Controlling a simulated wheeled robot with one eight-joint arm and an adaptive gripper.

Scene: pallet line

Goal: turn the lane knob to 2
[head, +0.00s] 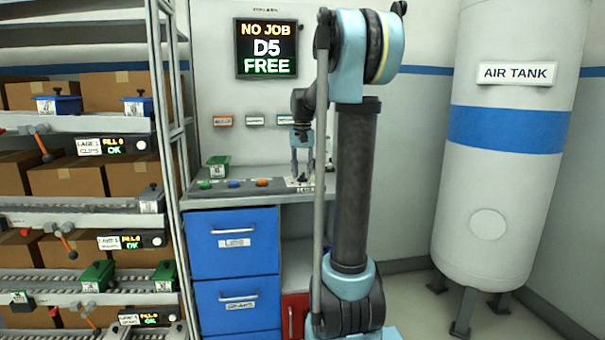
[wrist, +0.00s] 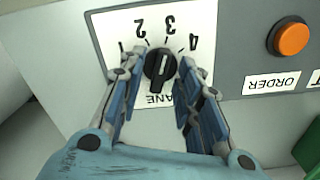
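The black lane knob (wrist: 159,64) sits on a white dial plate (wrist: 108,24) with the numbers 1 to 4, upside down in the wrist view. My gripper (wrist: 159,68) is open, with one finger on each side of the knob. Small gaps seem to show between the fingertips and the knob. In the head view my gripper (head: 302,150) points down over the right end of the control panel (head: 220,194); the knob is too small to make out there.
An orange button (wrist: 291,39) with an ORDER label is to the right of the dial in the wrist view. A green bin (head: 218,167) stands at the panel's back left. A screen (head: 266,48) reads "NO JOB D5 FREE". Shelves fill the left; an air tank (head: 510,140) stands right.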

